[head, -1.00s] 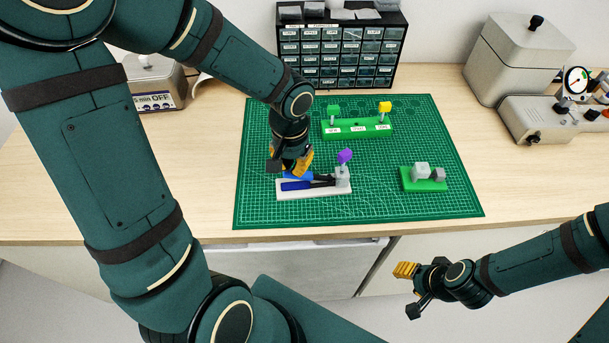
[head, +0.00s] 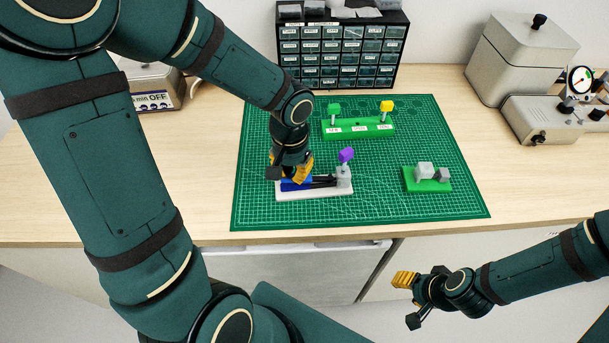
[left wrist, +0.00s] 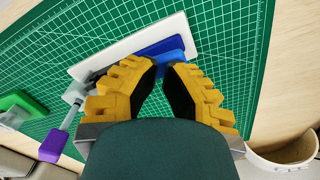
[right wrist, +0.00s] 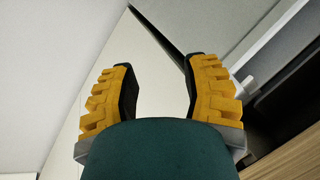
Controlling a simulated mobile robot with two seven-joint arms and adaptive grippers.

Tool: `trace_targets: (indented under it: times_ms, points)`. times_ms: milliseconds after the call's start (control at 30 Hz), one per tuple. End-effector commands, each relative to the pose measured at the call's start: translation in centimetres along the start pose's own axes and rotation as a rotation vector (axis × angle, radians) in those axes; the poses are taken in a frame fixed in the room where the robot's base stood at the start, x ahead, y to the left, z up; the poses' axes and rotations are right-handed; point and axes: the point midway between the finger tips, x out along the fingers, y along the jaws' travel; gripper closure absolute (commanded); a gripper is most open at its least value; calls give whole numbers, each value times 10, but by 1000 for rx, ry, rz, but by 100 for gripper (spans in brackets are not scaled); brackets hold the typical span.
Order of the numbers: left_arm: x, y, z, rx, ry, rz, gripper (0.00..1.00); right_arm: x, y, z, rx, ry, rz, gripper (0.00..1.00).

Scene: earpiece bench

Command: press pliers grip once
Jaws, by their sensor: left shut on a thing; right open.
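The pliers (head: 296,185) have blue handles and a dark head and lie on a white base (head: 318,195) on the green mat. A grey block with a purple-topped piece (head: 346,155) stands at the pliers' head end. My left gripper (head: 294,181) is down over the blue handles and shut on them. In the left wrist view the yellow fingers (left wrist: 162,68) close around the blue handles (left wrist: 166,48); the fingers hide part of them. My right gripper (head: 407,300) is open and empty in front of the bench; its spread fingers show in the right wrist view (right wrist: 160,80).
A green rack (head: 358,128) with a green-topped and a yellow-topped piece stands behind the pliers. A green block with grey parts (head: 428,179) is to the right. A drawer cabinet (head: 342,50) and grey machines (head: 520,52) stand at the back. The mat's front right is clear.

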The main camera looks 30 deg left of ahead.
Motion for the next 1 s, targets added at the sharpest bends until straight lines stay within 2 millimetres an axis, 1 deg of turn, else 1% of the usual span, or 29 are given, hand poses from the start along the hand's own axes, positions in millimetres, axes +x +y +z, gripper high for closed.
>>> trace_targets:
  times_ms: [67, 267, 1000]
  points:
    - [4, 0, 0, 1, 1, 1, 100, 3, 1, 1, -1, -2, 0, 53]
    - [-3, 1, 0, 1, 1, 1, 100, -2, -1, 0, 0, 0, 0, 53]
    - [-56, 0, 0, 0, 1, 0, 100, -39, -15, -18, 11, 38, 4, 53]
